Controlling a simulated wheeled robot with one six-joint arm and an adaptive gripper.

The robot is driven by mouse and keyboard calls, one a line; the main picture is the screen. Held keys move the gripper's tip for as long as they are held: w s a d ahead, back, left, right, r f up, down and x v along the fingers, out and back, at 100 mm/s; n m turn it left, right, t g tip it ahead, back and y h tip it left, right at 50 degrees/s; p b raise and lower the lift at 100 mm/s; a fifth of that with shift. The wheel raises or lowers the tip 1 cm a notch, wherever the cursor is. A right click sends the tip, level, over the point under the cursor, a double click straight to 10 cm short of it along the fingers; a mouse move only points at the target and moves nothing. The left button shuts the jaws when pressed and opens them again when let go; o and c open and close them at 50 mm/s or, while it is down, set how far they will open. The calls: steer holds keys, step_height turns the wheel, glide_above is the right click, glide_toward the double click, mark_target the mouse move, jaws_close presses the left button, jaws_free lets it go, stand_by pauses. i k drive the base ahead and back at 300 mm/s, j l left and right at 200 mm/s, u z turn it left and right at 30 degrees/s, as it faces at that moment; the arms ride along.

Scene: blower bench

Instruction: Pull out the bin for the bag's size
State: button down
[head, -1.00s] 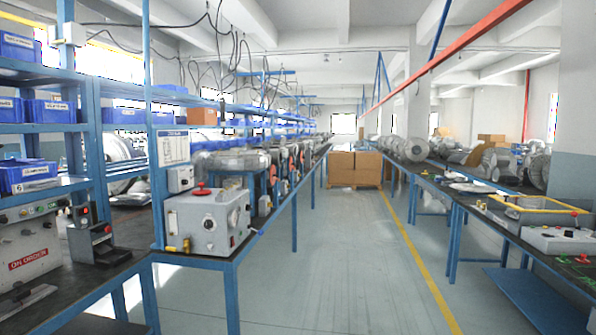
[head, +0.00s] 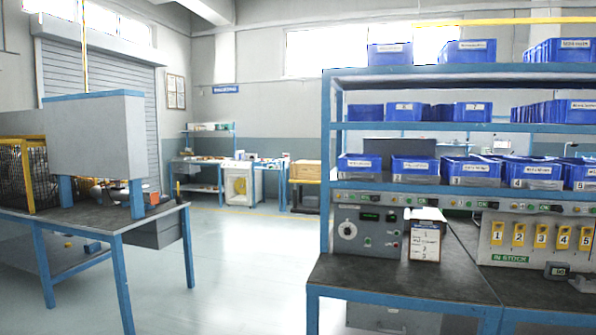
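Blue bins stand on a blue shelf rack (head: 325,150) at the right of the head view. On the lowest shelf, a row of open blue bins has white labels; among them are a left bin (head: 359,168), a second bin (head: 415,170) and a third bin (head: 470,171). Large numbers show below some of them, with 4 and 5 readable further right. More bins sit on the upper shelves. A white, upright packet with a printed label (head: 425,238), perhaps the bag, stands on the bench; its size print is too small to read. My gripper is out of view.
The dark bench top (head: 390,278) is below the rack. A grey control box (head: 366,228) and a panel with yellow numbered tags (head: 540,236) stand on it. A second blue-legged table (head: 80,220) stands left. Open floor (head: 240,270) lies between them.

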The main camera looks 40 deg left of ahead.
mark_target(352, 166)
steer(key=u, duration=1.1)
steer(key=i+j+u, duration=0.1)
steer(key=i+j, duration=0.9)
steer(key=i, duration=0.1)
